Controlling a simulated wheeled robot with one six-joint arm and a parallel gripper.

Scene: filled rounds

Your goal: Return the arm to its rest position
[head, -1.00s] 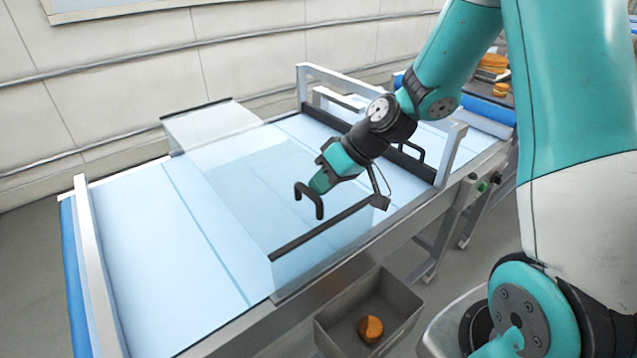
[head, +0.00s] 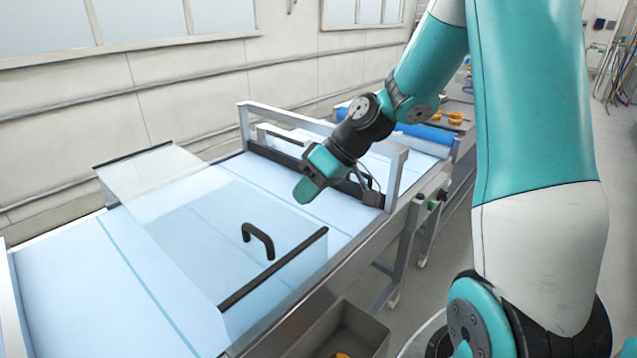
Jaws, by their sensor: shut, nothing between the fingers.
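My arm reaches out from the right over the conveyor in the head view. My gripper (head: 305,197) is teal at its tip and points down to the left. It is shut and empty. It is above the belt, to the upper right of a black handle (head: 258,238) on a clear cover (head: 190,225), and apart from the handle. The gripper hides a small part of the belt and frame behind it.
The conveyor (head: 60,290) has a pale blue belt. A metal frame (head: 398,170) spans it behind my gripper. A grey bin (head: 362,335) with an orange round thing (head: 342,355) stands below the near side. Orange rounds (head: 455,116) lie further back. Open floor lies at right.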

